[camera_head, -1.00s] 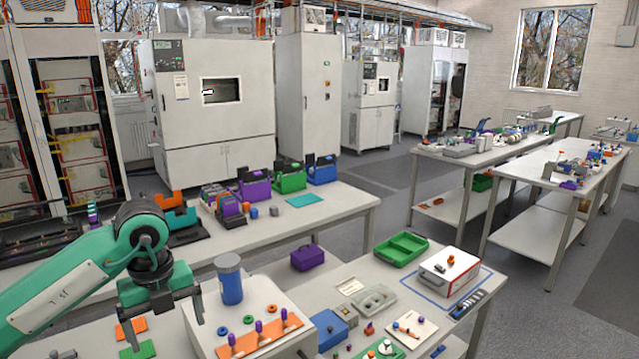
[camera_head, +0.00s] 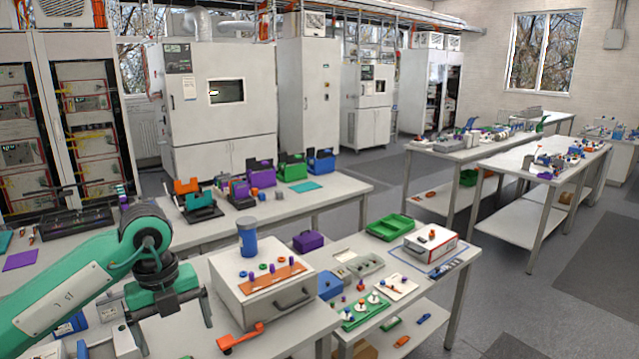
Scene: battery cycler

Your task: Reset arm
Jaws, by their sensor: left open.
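My left arm, green with black joints, comes in from the left. My left gripper (camera_head: 172,322) points down at the lower left, its two dark fingers spread apart with nothing seen between them. It is just left of a white box with a drawer handle (camera_head: 245,307). My right gripper is not in view.
On the white box stand a blue cylinder (camera_head: 248,238) and an orange strip (camera_head: 275,277) with purple pegs. An orange tool (camera_head: 240,337) lies in front of it. A green tray (camera_head: 389,227) and a red-white box (camera_head: 431,243) stand to the right. Open floor lies beyond.

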